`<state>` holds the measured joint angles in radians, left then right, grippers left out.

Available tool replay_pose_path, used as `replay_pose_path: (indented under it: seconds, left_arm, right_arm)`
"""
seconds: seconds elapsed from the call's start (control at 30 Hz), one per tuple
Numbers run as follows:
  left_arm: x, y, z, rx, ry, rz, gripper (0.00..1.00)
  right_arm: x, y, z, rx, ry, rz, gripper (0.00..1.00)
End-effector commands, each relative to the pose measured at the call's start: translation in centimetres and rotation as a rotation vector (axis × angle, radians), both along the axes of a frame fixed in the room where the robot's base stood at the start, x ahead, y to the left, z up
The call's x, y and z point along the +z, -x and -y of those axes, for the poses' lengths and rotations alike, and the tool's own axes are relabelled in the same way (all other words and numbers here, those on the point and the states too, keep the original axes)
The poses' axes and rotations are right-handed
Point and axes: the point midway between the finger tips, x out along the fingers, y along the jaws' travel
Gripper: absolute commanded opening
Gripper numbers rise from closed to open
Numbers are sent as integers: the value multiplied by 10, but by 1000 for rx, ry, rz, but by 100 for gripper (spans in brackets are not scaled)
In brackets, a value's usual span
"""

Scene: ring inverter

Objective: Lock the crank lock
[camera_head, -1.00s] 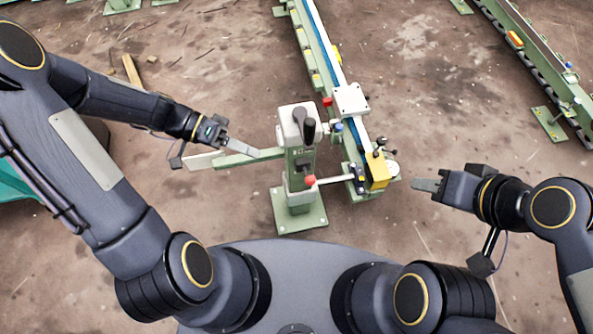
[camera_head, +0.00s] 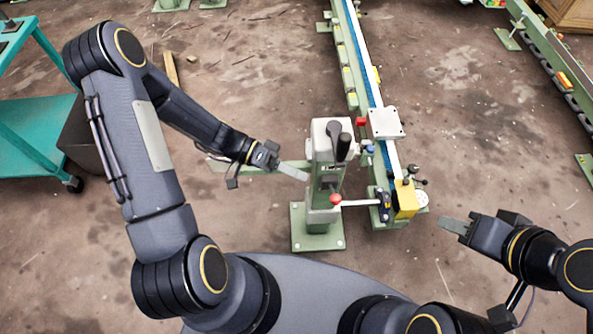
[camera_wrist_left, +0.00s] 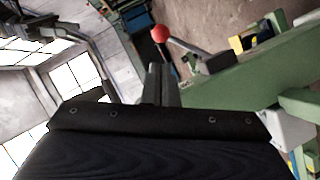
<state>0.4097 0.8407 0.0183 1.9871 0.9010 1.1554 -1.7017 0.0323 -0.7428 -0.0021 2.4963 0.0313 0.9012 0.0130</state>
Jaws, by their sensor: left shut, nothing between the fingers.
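The crank device is a green and white post (camera_head: 326,180) on a green foot plate, with black handles (camera_head: 339,140) at its top. A lever with a red ball knob (camera_head: 336,200) sits low on the post's front, beside a pale rod running right. In the left wrist view the red knob (camera_wrist_left: 160,33) is on a grey lever ending at a black hub (camera_wrist_left: 219,62) on the green body. My left gripper (camera_head: 304,175) is shut and empty, its tips close to the post's left side; contact is unclear. My right gripper (camera_head: 446,223) is apart, right of the post; its jaw gap cannot be made out.
A long green rail (camera_head: 360,70) with a blue strip runs back from the post, with a white plate (camera_head: 386,123) and a yellow block (camera_head: 405,199). A teal cart (camera_head: 45,130) stands at the left. Floor between rail and right gripper is clear.

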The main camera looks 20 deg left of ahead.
Motion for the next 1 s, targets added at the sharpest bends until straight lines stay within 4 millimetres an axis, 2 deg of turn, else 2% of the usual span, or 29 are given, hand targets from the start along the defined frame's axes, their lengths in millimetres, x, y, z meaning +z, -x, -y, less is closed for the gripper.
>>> replay_pose_path:
  seconds: [0.03, 0.2, 0.4, 0.6, 1.0]
  left_arm:
    - [-4, 2, 11, -7, 3, -2, 0]
    - [-11, 5, 41, -5, 2, -3, 0]
    - [-16, 7, 62, -2, 0, -1, 0]
    - [-16, 7, 68, -1, 0, 0, 0]
    - [-18, 7, 64, 0, -5, 15, 0]
  right_arm:
    - [-3, 0, 0, 0, 0, 0, 36]
    - [-7, 0, 0, 0, 0, 0, 36]
    - [-9, 0, 0, 0, 0, 0, 36]
    - [-10, 0, 0, 0, 0, 0, 36]
    - [-14, 0, 0, 0, 0, 0, 36]
